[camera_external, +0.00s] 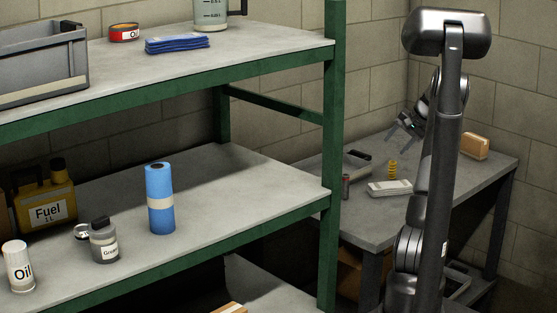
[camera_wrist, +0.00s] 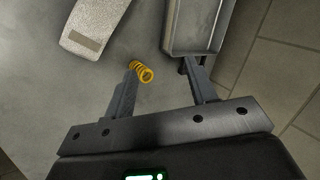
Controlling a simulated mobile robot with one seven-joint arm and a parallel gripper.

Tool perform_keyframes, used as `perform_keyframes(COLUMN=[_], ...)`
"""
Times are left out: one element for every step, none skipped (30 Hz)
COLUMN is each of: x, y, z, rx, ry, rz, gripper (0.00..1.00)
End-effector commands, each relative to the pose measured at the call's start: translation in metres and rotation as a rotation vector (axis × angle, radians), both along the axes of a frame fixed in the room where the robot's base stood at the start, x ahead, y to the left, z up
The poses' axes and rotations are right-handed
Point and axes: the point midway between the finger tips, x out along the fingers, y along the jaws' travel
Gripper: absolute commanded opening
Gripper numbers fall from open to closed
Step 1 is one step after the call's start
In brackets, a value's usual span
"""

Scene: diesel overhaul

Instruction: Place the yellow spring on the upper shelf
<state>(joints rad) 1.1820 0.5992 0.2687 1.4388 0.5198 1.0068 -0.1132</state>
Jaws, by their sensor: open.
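In the wrist view the spring (camera_wrist: 143,72) shows between my fingers, close to the left fingertip. My gripper (camera_external: 405,128) is open and empty above the table, higher than the spring. Its two fingers (camera_wrist: 162,75) are spread wide in the wrist view. The upper shelf (camera_external: 270,45) is the top board of the green-framed rack at the left; its right end is bare.
The upper shelf bears a grey bin (camera_external: 40,72), a red tin (camera_external: 124,33), blue cloths (camera_external: 190,44) and a jug (camera_external: 212,14). A green post (camera_external: 334,150) stands between.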

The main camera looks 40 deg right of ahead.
Motion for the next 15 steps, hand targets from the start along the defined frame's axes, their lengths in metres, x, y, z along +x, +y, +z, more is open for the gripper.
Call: perform_keyframes(x=[-0.003, -0.004, -0.004, -0.005, -0.005, -0.006, -0.006, -0.007, -0.009, -0.010, -0.012, -0.014, -0.016, -0.018, -0.022], y=[0.001, 0.003, 0.004, 0.004, 0.004, 0.003, 0.002, -0.001, -0.004, -0.007, -0.011, -0.016, -0.020, -0.024, -0.030], z=[-0.005, -0.005, -0.006, -0.005, -0.004, -0.002, 0.000, 0.002, 0.005, 0.008, 0.011, 0.014, 0.017, 0.019, 0.022], rx=[0.123, 0.203, 0.314, 0.394, 0.478, 0.589, 0.673, 0.757, 0.867, 0.945, 1.022, 1.119, 1.189, 1.258, 1.344], ry=[-0.026, -0.044, -0.067, -0.086, -0.102, -0.125, -0.142, -0.159, -0.179, -0.195, -0.210, -0.229, -0.242, -0.256, -0.273], rz=[-0.098, -0.161, -0.242, -0.301, -0.359, -0.435, -0.488, -0.541, -0.604, -0.648, -0.688, -0.737, -0.771, -0.801, -0.838], gripper=[0.51, 0.51, 0.51, 0.51, 0.51, 0.51, 0.51, 0.51, 0.51, 0.51, 0.51, 0.51, 0.51, 0.51, 0.51])
